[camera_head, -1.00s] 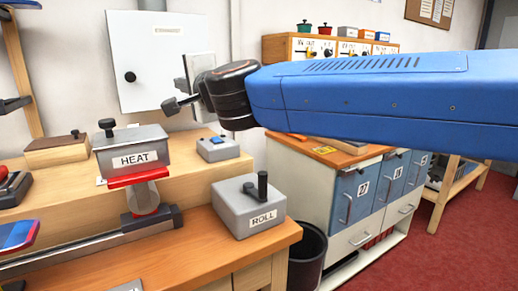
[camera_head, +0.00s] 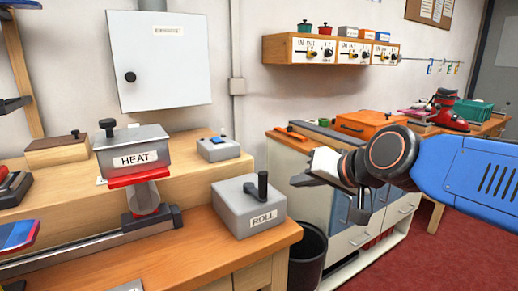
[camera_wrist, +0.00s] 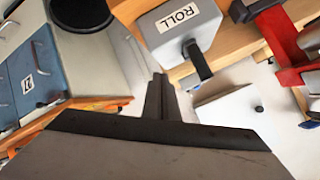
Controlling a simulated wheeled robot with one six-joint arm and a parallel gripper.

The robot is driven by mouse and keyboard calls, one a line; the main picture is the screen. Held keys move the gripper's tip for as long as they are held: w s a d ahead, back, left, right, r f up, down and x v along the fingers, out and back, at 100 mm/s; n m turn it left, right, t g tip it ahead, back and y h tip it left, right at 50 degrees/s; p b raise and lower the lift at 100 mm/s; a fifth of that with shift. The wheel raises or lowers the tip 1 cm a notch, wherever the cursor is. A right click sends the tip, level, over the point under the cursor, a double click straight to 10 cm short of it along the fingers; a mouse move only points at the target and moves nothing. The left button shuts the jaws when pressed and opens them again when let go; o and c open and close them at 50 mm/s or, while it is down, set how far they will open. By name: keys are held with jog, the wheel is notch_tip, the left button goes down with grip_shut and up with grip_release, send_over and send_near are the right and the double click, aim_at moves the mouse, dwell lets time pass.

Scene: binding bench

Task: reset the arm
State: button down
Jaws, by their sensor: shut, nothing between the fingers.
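My gripper (camera_head: 312,174) is in the right half of the head view, in front of the cabinet with blue doors, with my blue arm reaching in from the right edge. Its fingers point left and are shut with nothing between them. In the wrist view the closed fingers (camera_wrist: 161,98) show at the middle, apart from the grey ROLL box (camera_wrist: 180,28) beyond them. The ROLL box (camera_head: 249,206) also stands on the wooden bench left of my gripper in the head view.
A grey HEAT box (camera_head: 131,152) stands on the bench at left. A dark bin (camera_head: 308,254) is below the bench's right end. A white wall cabinet (camera_head: 160,62) and a wooden shelf with knobs (camera_head: 331,50) hang behind. An orange case (camera_head: 368,125) lies on the cabinet top. Red floor is open at right.

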jog(key=s+d+f+g+h, duration=0.5)
jog(key=s+d+f+h, duration=0.1)
jog(key=s+d+f, duration=1.1)
notch_tip(320, 180, down, 2)
jog(key=shift+s+d+f+n, duration=0.15)
jog(key=shift+s+d+n, duration=0.2)
jog(key=shift+d, duration=0.65)
